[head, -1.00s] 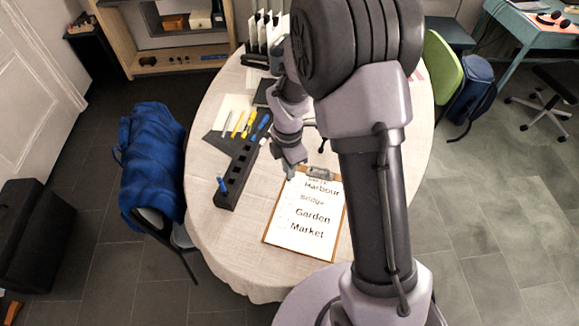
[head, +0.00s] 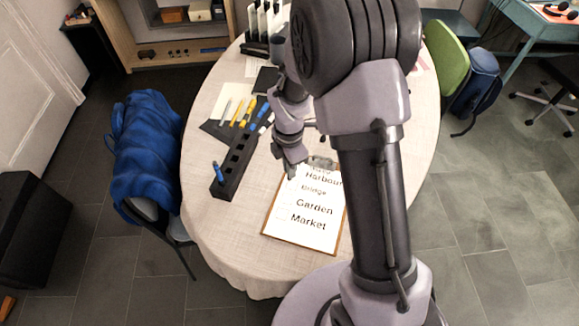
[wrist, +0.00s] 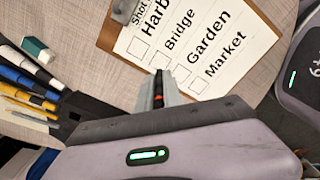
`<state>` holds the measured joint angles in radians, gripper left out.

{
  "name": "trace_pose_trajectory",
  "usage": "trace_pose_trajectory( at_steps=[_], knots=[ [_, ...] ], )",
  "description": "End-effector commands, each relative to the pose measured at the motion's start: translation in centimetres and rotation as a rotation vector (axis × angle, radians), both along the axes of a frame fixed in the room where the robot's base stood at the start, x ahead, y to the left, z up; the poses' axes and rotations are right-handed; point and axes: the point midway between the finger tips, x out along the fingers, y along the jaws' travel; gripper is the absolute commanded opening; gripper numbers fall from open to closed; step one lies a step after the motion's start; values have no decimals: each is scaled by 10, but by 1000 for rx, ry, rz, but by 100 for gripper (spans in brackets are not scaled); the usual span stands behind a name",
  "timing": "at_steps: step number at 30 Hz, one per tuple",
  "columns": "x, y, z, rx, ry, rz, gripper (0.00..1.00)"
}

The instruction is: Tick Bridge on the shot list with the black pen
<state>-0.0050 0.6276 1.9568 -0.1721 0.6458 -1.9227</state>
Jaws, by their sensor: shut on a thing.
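The shot list (head: 312,212) is a white sheet on a brown clipboard (head: 264,233) lying flat on the table. In the wrist view the sheet (wrist: 228,62) reads Harbour, Bridge, Garden and Market, each with a box. The Bridge box (wrist: 160,60) looks empty. My gripper (head: 291,172) is over the clipboard's upper left edge in the head view. In the wrist view its fingers (wrist: 159,90) are shut on a narrow dark thing with a red-orange bit, apparently the black pen (wrist: 159,99). Most of the pen, including its tip, is hidden.
The table's front is clear.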

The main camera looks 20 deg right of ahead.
Motion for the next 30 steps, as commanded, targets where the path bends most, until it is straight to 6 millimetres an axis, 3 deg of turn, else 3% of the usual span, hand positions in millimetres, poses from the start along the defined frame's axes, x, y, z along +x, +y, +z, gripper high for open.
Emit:
trace_pose_trajectory(
  at_steps=[30],
  knots=[
    [0,0,-4,0,0,0,0]
  ],
)
